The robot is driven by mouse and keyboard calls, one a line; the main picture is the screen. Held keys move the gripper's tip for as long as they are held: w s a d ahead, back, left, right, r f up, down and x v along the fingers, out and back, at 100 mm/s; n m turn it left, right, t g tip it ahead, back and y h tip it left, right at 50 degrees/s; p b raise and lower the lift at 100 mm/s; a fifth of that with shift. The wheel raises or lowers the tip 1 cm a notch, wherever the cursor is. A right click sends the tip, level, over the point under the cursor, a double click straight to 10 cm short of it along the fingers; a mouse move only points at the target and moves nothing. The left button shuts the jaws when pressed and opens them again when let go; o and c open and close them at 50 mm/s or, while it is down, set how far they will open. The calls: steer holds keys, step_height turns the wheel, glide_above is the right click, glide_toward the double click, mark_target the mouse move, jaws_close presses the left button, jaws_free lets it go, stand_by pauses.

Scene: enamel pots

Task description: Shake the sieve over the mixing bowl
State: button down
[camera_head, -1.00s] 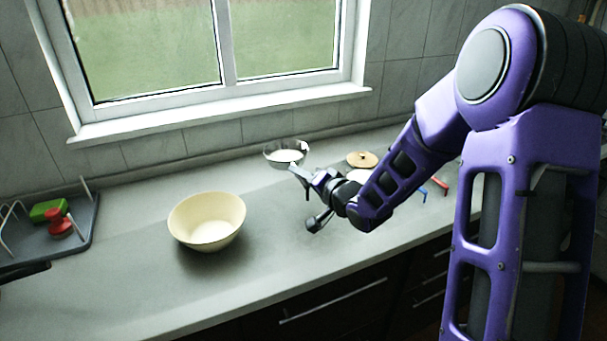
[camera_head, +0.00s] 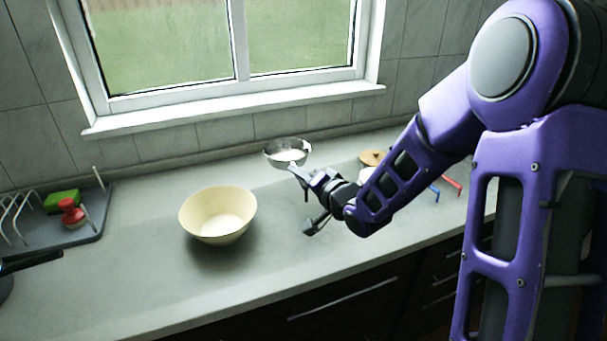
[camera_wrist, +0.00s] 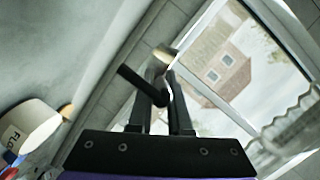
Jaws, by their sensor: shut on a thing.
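The cream mixing bowl (camera_head: 205,222) stands upright and looks empty on the counter in the head view. The sieve (camera_head: 274,157) is a round metal bowl with white stuff inside, up and to the right of the mixing bowl, not over it. My gripper (camera_head: 300,174) is at the sieve's near right side and is shut on its handle. In the wrist view my gripper's fingers (camera_wrist: 165,95) are close together at a dark bar (camera_wrist: 138,82). Whether the sieve touches the counter I cannot tell.
A dish rack (camera_head: 85,225) with a green and a red item is at the left. A wooden lid (camera_head: 371,156) and red and blue handles (camera_head: 452,183) lie beyond my arm. A labelled white container (camera_wrist: 30,125) shows in the wrist view.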

steer(key=s+a+b, duration=0.4)
steer(key=s+a, duration=0.1)
steer(key=a, duration=0.3)
steer(key=s+a+b, duration=0.4)
steer(key=s+a, duration=0.2)
steer(key=a, duration=0.3)
steer(key=shift+s+a, duration=0.15)
steer(key=shift+s, duration=0.05)
stand_by(4.3)
steer(key=shift+f, duration=0.15)
steer(key=shift+f+b, duration=0.95)
steer(key=shift+f, duration=0.9)
